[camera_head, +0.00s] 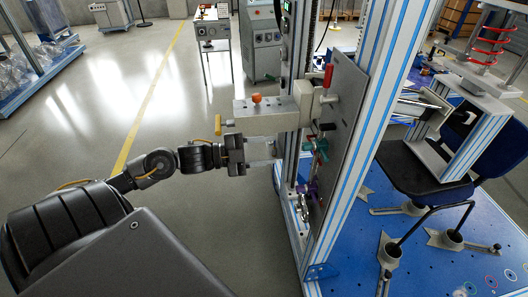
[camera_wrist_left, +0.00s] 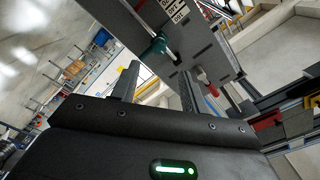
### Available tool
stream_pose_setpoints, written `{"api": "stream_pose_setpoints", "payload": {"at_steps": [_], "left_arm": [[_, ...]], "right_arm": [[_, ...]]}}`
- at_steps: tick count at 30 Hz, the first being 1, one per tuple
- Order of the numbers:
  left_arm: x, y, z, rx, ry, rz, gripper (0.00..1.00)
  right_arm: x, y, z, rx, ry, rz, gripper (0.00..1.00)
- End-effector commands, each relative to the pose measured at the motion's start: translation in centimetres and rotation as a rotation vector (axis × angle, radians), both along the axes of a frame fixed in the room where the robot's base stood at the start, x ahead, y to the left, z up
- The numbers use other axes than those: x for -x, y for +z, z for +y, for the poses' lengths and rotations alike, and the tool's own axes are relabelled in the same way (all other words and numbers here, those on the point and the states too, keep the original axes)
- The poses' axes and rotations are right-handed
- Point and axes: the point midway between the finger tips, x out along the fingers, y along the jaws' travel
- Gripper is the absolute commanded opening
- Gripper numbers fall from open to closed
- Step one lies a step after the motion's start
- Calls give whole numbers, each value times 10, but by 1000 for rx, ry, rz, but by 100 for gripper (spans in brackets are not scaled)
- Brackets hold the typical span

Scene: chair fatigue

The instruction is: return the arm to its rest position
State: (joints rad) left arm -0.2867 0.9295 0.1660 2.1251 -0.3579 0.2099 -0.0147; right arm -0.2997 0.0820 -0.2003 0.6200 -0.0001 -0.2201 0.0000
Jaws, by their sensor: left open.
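My left arm comes in from the left in the head view and reaches toward the aluminium test rig. My left gripper (camera_head: 262,151) is open beside the rig's upright, just below a beige box-shaped unit (camera_head: 268,117) with an orange knob. In the left wrist view the two fingers of the left gripper (camera_wrist_left: 156,88) stand apart, and I see nothing held between them. A grey panel with a teal knob (camera_wrist_left: 153,47) and a red-tipped lever (camera_wrist_left: 211,88) is beyond the fingers. My right gripper is not in view.
The rig's blue-striped upright (camera_head: 352,150) stands right of the gripper. A dark chair (camera_head: 425,172) is on the blue base plate (camera_head: 375,225), among clamps. A panel with a red handle (camera_head: 328,76) is close by. Grey floor (camera_head: 190,230) left of the rig is free.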

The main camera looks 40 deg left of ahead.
Motion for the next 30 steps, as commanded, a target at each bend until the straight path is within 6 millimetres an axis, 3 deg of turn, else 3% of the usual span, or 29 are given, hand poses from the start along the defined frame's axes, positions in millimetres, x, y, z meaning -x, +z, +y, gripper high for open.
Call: {"api": "stream_pose_setpoints", "payload": {"at_steps": [18,21,23,26,30], "left_arm": [[0,-1,1,-2,5,4,45],[-10,-9,17,-11,65,24,45],[-20,-22,37,-16,127,55,45],[-36,-66,82,-7,272,142,45],[-36,-161,148,32,506,314,45]], "right_arm": [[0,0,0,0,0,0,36],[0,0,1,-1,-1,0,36],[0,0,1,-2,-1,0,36],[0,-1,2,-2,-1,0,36],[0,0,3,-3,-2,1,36]]}}
